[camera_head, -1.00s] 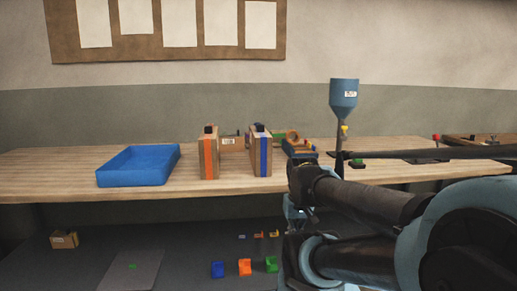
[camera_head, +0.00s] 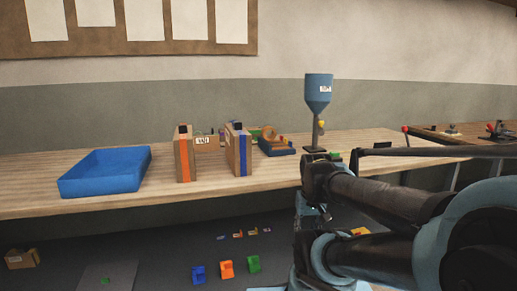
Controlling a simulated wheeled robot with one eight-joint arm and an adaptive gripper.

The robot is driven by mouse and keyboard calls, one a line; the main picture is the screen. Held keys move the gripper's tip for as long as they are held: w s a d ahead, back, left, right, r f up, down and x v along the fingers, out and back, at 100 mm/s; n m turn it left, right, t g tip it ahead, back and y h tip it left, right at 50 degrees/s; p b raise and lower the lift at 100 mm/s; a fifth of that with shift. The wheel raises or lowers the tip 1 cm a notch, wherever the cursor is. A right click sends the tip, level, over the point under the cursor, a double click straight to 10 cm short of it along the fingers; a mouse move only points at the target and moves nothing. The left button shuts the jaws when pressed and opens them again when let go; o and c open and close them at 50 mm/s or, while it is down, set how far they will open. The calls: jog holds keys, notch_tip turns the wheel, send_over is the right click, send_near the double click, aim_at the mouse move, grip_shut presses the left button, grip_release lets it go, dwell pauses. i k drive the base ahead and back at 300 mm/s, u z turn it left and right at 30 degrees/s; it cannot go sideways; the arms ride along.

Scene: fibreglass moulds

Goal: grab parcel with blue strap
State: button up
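The parcel with the blue strap (camera_head: 238,150) stands upright on the wooden bench, near its front edge. It is a brown box with a blue band down its narrow front face and a dark piece on top. A similar parcel with an orange strap (camera_head: 184,154) stands to its left, with a gap between them. My arm reaches in from the right. Its end, where my gripper (camera_head: 312,212) is, hangs in front of the bench edge, right of and lower than the blue-strapped parcel, apart from it. The fingers are too small and dark to tell their opening.
An empty-looking blue tray (camera_head: 104,174) is on the bench at left. Behind the parcels are a labelled box (camera_head: 207,139) and a tape dispenser (camera_head: 275,144). A blue hopper (camera_head: 318,92) stands to the right. Small coloured blocks (camera_head: 227,268) lie below the bench.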

aim_at(238, 144)
jog(key=z, duration=1.65)
jog(key=k, duration=1.8)
jog(key=u, duration=1)
jog(key=i, duration=1)
jog(key=z, duration=0.05)
